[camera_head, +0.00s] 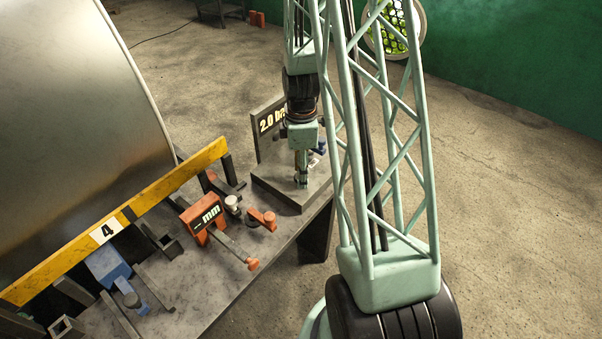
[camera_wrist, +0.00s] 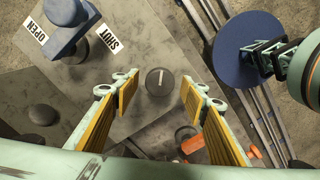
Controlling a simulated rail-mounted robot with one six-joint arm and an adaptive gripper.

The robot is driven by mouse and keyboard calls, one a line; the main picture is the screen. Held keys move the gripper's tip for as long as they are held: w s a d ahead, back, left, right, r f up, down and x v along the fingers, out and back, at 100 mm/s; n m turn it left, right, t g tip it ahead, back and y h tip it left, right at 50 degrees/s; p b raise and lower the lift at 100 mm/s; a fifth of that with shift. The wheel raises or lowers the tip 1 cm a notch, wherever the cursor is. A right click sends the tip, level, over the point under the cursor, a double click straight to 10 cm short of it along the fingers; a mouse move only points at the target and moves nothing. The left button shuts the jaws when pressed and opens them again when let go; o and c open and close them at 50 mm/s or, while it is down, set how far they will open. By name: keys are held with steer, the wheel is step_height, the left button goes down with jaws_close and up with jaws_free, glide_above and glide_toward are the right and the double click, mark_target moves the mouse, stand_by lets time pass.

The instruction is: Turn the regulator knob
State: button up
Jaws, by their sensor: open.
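The regulator knob (camera_wrist: 160,82) is a dark round knob with a pale line mark, on a grey metal plate (camera_wrist: 135,115), in the middle of the wrist view. My gripper (camera_wrist: 158,88) is open, with yellow-padded fingers left and right of the knob and gaps on both sides. The wrist view does not clearly show how high the fingertips are above the plate. In the head view my gripper (camera_head: 301,181) points down over the grey plate (camera_head: 275,188), and I cannot make out the knob there. A display behind it reads "2.0 ba", its end hidden by my arm.
A blue valve handle (camera_wrist: 66,28) with OPEN and SHUT labels stands left of the knob. A blue disc (camera_wrist: 240,62) is at the right. In the head view an orange "mm" gauge (camera_head: 203,217), a yellow bar (camera_head: 165,186) and a large metal dish (camera_head: 75,110) stand left.

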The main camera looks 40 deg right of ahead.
steer(key=c, duration=0.8)
steer(key=shift+c, duration=0.2)
steer(key=shift+f+m+b, duration=0.1)
steer(key=shift+m+b, duration=0.25)
steer(key=shift+m, duration=0.15)
steer(key=m+b, duration=0.1)
steer(key=m, duration=0.2)
steer(key=shift+b, duration=0.3)
steer(key=shift+m+b, duration=0.8)
steer(key=shift+m, duration=1.5)
steer(key=o, duration=0.8)
